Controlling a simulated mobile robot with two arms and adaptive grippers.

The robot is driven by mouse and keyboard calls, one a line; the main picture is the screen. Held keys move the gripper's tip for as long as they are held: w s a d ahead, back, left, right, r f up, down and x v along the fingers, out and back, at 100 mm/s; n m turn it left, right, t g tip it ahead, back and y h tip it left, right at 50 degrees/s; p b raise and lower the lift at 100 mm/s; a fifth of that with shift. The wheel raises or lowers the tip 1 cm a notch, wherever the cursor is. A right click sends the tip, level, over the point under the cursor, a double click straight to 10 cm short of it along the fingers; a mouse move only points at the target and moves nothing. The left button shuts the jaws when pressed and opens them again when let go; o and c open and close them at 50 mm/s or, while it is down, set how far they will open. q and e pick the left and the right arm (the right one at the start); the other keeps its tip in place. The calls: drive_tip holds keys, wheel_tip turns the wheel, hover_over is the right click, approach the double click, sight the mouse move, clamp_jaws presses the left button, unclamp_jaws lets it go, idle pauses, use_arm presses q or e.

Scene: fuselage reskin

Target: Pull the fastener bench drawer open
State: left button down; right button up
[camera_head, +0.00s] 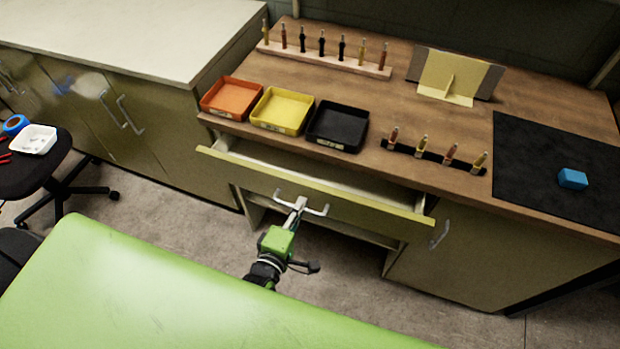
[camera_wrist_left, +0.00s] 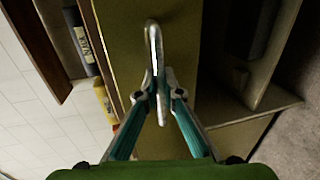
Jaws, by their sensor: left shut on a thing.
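The fastener bench drawer (camera_head: 330,188) stands pulled part way out from under the wooden worktop, and its pale inside shows behind the front panel. My left gripper (camera_head: 299,203) is shut on the drawer handle (camera_head: 317,210), a pale metal bar on the drawer front. In the left wrist view the gripper (camera_wrist_left: 155,95) has its two fingers closed around the handle (camera_wrist_left: 154,50), with the olive drawer front behind it. My right gripper is not in view.
Orange (camera_head: 232,97), yellow (camera_head: 282,111) and black (camera_head: 338,126) trays stand along the worktop's front edge above the drawer. A black mat (camera_head: 560,165) with a blue block (camera_head: 572,179) lies at right. A green panel (camera_head: 150,290) fills the foreground. A stool (camera_head: 45,165) stands left.

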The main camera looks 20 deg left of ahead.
use_arm(q)
drive_tip(key=f+p+v, duration=0.1)
drive_tip(key=f+v, duration=0.1)
drive_tip(key=v, duration=0.8)
drive_tip(key=shift+s, duration=0.55)
drive_tip(key=shift+f, duration=0.1)
drive_tip(key=c, duration=2.5)
unclamp_jaws()
drive_tip(key=v, duration=1.2)
